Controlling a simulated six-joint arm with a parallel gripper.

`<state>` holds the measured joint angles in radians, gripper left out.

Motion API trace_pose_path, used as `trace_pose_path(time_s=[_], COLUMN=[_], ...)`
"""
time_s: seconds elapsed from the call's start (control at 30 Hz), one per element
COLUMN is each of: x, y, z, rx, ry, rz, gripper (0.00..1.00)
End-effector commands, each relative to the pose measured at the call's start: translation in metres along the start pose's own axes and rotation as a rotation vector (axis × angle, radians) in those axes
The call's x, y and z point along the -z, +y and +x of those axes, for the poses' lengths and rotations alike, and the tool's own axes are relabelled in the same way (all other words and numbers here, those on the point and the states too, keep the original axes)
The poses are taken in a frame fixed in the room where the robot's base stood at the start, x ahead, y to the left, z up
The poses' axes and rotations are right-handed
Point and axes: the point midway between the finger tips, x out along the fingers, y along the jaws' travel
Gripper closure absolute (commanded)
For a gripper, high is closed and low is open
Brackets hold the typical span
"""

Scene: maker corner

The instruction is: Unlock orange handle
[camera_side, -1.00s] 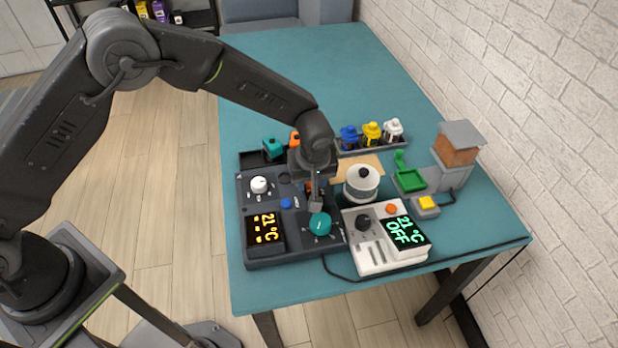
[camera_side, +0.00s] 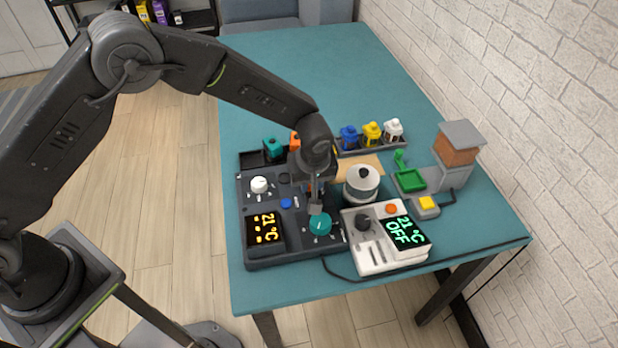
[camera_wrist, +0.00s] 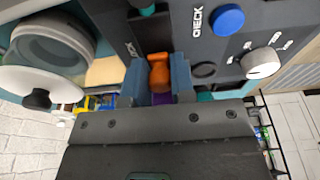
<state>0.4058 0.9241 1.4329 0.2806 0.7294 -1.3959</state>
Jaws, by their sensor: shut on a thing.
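The orange handle (camera_wrist: 158,72) shows in the wrist view between the two blue-grey fingers of my gripper (camera_wrist: 157,84). The fingers are shut on it, one on each side. In the side view my gripper (camera_side: 315,190) reaches down onto the dark control panel (camera_side: 262,205), above the teal knob (camera_side: 319,224). The handle is mostly hidden there by the gripper. A printed label stands beside the handle in the wrist view, partly covered by a finger. I cannot tell from these frames how far the handle is turned.
The panel carries a white knob (camera_side: 259,185), a blue button (camera_side: 286,203) and an orange-lit display (camera_side: 266,231). A pale pot (camera_side: 361,184) and a white control box (camera_side: 384,254) stand close on the right. The far table is clear.

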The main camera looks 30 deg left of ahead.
Motion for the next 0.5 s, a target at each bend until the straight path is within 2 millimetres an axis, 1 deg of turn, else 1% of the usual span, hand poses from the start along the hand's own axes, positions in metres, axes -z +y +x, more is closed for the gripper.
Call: trace_pose_path(time_s=[0.5], x=[-0.013], y=[0.001], z=[-0.003], rx=[-0.001], ry=[0.0], rz=[0.0], gripper=[0.9])
